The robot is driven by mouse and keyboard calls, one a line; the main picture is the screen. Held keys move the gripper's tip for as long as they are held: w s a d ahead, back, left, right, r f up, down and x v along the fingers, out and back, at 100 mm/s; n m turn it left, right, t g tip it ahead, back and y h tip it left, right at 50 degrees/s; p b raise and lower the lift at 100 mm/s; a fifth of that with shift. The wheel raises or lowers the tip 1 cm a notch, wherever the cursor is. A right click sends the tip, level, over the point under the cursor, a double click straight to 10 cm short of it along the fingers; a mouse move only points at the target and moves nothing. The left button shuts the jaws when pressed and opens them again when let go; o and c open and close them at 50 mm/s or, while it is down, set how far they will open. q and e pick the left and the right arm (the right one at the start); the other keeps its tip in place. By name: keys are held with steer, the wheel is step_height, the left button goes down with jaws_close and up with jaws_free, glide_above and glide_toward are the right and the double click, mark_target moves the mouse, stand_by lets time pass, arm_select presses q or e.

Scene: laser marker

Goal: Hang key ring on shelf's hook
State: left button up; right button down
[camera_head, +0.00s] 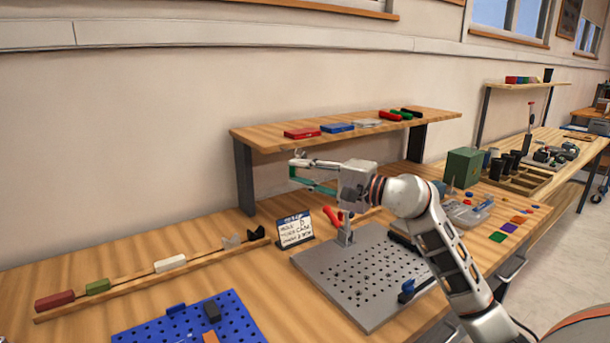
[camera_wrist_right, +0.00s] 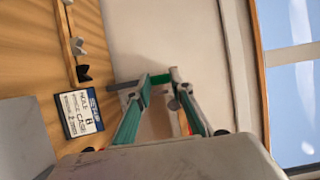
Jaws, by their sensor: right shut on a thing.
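My right gripper (camera_head: 298,168) reaches in from the right, just under the front edge of the wooden shelf (camera_head: 355,128), near its left end. Its teal-lined fingers also show in the right wrist view (camera_wrist_right: 160,80). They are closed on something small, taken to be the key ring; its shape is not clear. My left gripper is out of view.
A label sign (camera_head: 293,230) stands below the gripper. A perforated metal plate (camera_head: 350,300) with a red-handled clamp (camera_head: 333,217) lies in front. A wooden rack (camera_head: 150,285), a blue pegboard (camera_head: 245,320) and a green box (camera_head: 463,167) stand around. Blocks lie on the shelf.

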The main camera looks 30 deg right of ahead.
steer(key=w+f+b, duration=0.1)
steer(key=w, duration=0.5)
steer(key=shift+a+f, duration=0.15)
stand_by(0.9)
steer(key=c, duration=1.7)
jaws_free()
